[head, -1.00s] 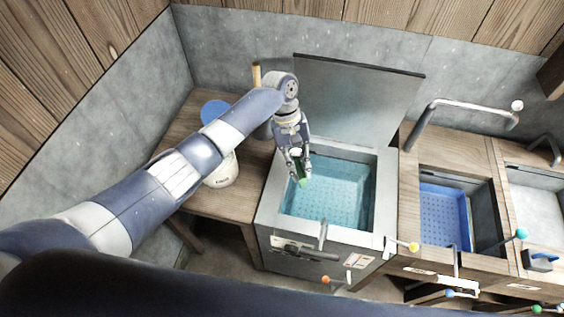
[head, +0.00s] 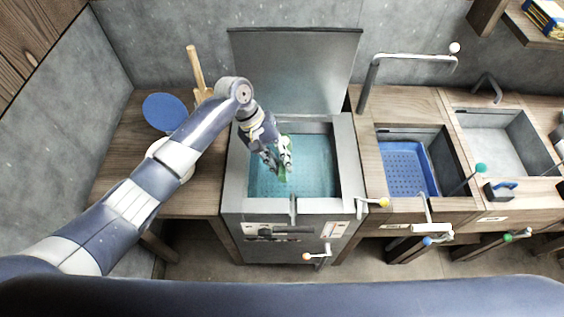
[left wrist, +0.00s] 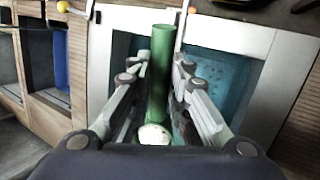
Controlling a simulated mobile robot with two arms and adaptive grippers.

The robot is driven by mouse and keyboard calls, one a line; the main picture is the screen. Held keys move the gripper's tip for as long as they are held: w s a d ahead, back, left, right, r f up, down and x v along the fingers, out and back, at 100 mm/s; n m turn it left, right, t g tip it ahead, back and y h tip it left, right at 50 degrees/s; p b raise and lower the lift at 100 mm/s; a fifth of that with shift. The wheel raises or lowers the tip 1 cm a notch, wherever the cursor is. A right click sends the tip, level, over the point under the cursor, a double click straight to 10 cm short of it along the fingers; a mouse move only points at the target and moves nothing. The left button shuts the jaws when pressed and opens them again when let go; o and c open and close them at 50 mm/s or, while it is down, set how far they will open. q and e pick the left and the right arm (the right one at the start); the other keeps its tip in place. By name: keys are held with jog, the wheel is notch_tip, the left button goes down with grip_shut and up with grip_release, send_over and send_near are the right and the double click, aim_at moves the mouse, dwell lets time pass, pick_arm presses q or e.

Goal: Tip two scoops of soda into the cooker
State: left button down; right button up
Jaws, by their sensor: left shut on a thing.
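The cooker (head: 232,185) is an open-topped metal tank with bluish water (head: 315,175) in it and its lid (head: 300,70) raised behind. My left gripper (head: 277,170) is over the left part of the tank, shut on a green scoop (head: 284,172). In the left wrist view the scoop's green round shaft (left wrist: 162,75) stands between the fingers, with a white patch (left wrist: 153,134) near the palm. I cannot tell whether that patch is soda. A white tub (head: 172,150) with a blue lid (head: 165,111) stands open on the left table, partly hidden by my arm. My right gripper is out of view.
Right of the cooker are a basin with a blue perforated tray (head: 405,168) and a grey sink (head: 490,145). A tall tap (head: 370,85) and ball-ended levers stand near them. A wooden handle (head: 195,68) rises behind my arm.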

pick_arm(q)
jog(key=shift+s+a+f+n+t+h+b, duration=0.1)
jog(key=shift+a+f+n+t+h+b, duration=0.2)
jog(key=shift+h+b, duration=2.05)
jog(key=shift+w+a+f+n+t+h+b, duration=0.1)
jog(key=shift+a+f+n+t+h+b, duration=0.2)
jog(key=shift+h+b, duration=2.1)
jog(key=shift+s+a+f+n+t+h+b, duration=0.15)
jog(key=shift+f+n+t+h+b, duration=0.2)
jog(key=shift+h+b, duration=2)
jog(key=shift+r+y+b, duration=0.15)
jog(key=shift+y+b, duration=0.55)
jog(key=shift+y, duration=0.1)
jog(key=y+p, duration=0.5)
jog(key=p, duration=0.2)
jog(key=r+m+g+y+p, duration=0.1)
jog(key=y+p, duration=0.4)
jog(key=p, duration=0.2)
jog(key=r+m+g+y+p, duration=0.1)
jog(key=y+p, duration=0.4)
jog(key=p, duration=0.3)
jog(key=shift+a, duration=0.1)
